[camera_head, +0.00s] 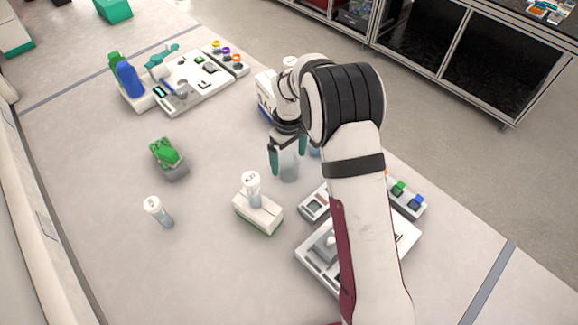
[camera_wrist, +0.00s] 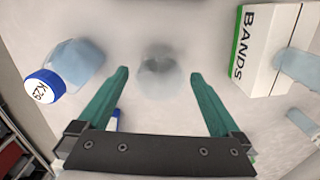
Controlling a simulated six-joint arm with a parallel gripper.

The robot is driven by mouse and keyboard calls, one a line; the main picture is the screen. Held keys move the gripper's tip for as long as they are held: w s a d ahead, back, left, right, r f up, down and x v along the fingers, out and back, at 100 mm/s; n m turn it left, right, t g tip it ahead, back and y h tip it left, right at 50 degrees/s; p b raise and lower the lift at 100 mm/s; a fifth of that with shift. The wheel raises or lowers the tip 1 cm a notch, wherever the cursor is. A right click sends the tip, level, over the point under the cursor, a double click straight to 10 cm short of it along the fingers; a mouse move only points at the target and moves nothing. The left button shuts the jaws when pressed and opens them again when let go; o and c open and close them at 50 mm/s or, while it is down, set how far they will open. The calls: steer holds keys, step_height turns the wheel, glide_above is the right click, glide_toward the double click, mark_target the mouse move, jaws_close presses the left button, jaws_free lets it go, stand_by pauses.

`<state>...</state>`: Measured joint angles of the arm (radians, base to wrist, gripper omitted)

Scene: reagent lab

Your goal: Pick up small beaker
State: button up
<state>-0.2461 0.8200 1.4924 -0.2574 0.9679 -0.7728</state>
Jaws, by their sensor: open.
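A small clear beaker (camera_head: 289,166) stands on the table below my gripper in the head view. In the wrist view the same beaker (camera_wrist: 158,77) shows faintly between and beyond the fingertips. My gripper (camera_head: 288,154) has its two teal fingers apart and points down, with nothing held. In the wrist view the gripper (camera_wrist: 158,73) spans wider than the beaker. The wrist view does not show any finger touching it. My arm hides part of the table to the right of the beaker in the head view.
A blue-capped bottle (camera_wrist: 62,68) is left of the fingers and a white "BANDS" box (camera_wrist: 268,45) right. Equipment (camera_head: 195,80) sits farther back. The table's left front is clear.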

steer(key=shift+f, duration=0.7)
steer(key=c, duration=1.3)
steer(key=shift+r, duration=0.15)
